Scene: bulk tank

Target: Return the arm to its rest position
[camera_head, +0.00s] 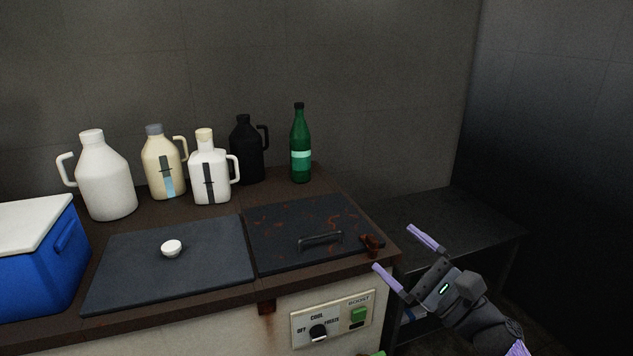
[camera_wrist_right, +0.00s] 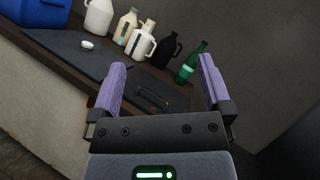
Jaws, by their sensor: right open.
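My right gripper (camera_head: 408,258) is open and empty, in front of the tank's right front corner in the head view. Its two purple fingers are spread apart, and nothing is between them. In the right wrist view, my right gripper (camera_wrist_right: 160,85) has both fingers wide apart, with the tank top beyond them. My left gripper is not in either view.
The tank top carries a dark lid (camera_head: 310,232) with a handle and rust marks, and another lid (camera_head: 170,262) with a white knob. Several jugs (camera_head: 105,180), a green bottle (camera_head: 300,150) and a blue cooler (camera_head: 40,260) stand around them. A dark side table (camera_head: 450,225) is right.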

